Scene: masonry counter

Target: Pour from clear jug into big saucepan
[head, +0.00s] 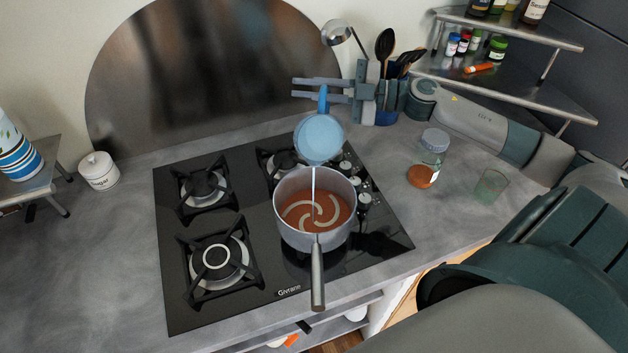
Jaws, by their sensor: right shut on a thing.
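The clear jug (319,138), light blue in the picture, is tipped above the big saucepan (287,237). A thin pale stream runs from it down into the pan. The saucepan stands on the hob at the front right, its long handle pointing to the counter's front edge. It holds orange-brown liquid with pale swirls. My right gripper (304,89) comes in from the right behind the jug and is shut on its blue handle. My left gripper is out of view.
The black gas hob (171,308) has other burners free. Behind my right gripper stand a utensil holder (387,118) and a ladle (336,33). On the right counter are a lidded jar (434,140) and a green glass (491,186). A canister (99,171) stands left.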

